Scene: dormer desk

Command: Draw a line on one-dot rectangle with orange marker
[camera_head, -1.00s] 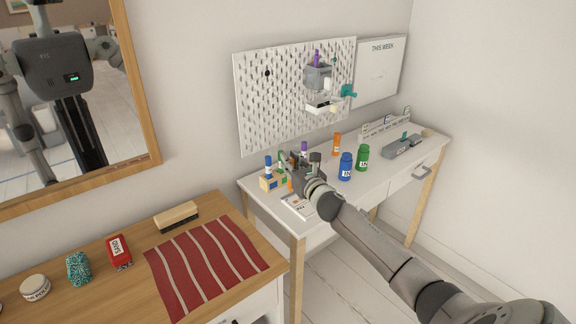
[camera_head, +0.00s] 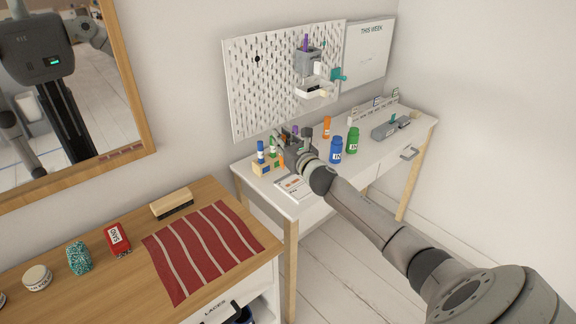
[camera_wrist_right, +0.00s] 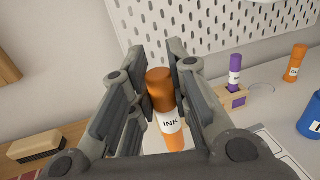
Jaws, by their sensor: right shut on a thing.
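My right gripper (camera_wrist_right: 152,100) is shut on the orange marker (camera_wrist_right: 160,90), which stands roughly upright between the fingers with an INK label. In the head view my right gripper (camera_head: 293,152) is over the left part of the white desk, behind a white card (camera_head: 294,187). The card's marks are too small to read, so I cannot tell which is the one-dot rectangle. A wooden marker holder (camera_head: 263,167) is left of the gripper with a blue marker (camera_head: 260,150) and a green marker (camera_head: 272,146). A purple marker (camera_wrist_right: 235,72) shows in the wrist view. My left gripper is out of view.
Blue (camera_head: 336,150) and green (camera_head: 353,140) ink bottles and an orange bottle (camera_head: 327,127) stand to the right on the desk. A pegboard (camera_head: 270,90) rises behind it. A wooden dresser (camera_head: 200,196) with a red striped cloth (camera_head: 185,255) is at left front.

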